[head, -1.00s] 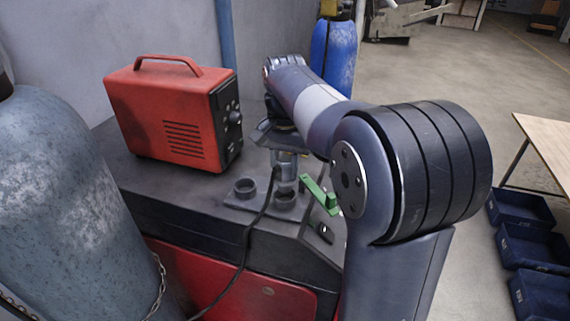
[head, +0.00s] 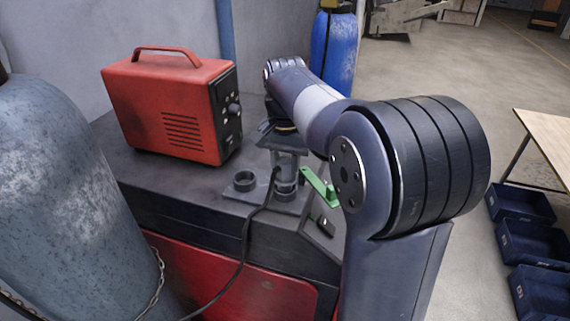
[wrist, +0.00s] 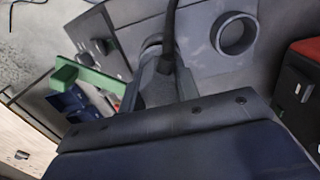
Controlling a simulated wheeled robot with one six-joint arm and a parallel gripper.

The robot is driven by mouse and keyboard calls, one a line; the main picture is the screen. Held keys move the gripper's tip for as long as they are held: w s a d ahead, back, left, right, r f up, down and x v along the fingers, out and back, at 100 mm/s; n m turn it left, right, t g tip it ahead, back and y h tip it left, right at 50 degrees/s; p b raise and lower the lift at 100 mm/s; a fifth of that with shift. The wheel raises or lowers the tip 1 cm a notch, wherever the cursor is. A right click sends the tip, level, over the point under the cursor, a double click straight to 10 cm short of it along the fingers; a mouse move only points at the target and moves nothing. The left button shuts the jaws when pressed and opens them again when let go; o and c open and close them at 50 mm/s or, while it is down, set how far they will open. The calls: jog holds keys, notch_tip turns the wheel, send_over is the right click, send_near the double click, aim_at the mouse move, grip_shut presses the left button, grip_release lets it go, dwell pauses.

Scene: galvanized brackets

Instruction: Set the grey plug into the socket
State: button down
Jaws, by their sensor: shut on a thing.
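My gripper (head: 284,154) is shut on the grey plug (head: 287,176), with a black cable (head: 247,237) running from it. In the head view the plug is upright, its lower end at the mouth of the right-hand socket ring (head: 285,195). I cannot tell whether it has entered the ring. In the wrist view the plug (wrist: 166,78) and gripper (wrist: 160,92) cover most of that ring (wrist: 151,45). A second, empty ring (head: 245,181) stands to the left on the same plate; it also shows in the wrist view (wrist: 235,35).
A green bracket (head: 320,188) stands close to the right of the plug. A red machine (head: 175,108) stands on the bench behind left. A grey cylinder (head: 65,200) fills the left front. A blue cylinder (head: 334,55) and dark blue bins (head: 525,245) are farther off.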

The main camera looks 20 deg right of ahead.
jog(key=shift+f+b, duration=0.4)
jog(key=shift+f, duration=0.4)
jog(key=c, duration=1)
grip_release()
jog(key=shift+o, duration=0.2)
jog(key=shift+r, duration=0.15)
notch_tip(320, 180, up, 11)
jog(key=shift+f, duration=0.15)
jog(key=shift+f, duration=0.1)
notch_tip(320, 180, down, 10)
jog(key=shift+f, duration=0.1)
jog(key=shift+r+p, duration=0.5)
jog(key=shift+r, duration=0.05)
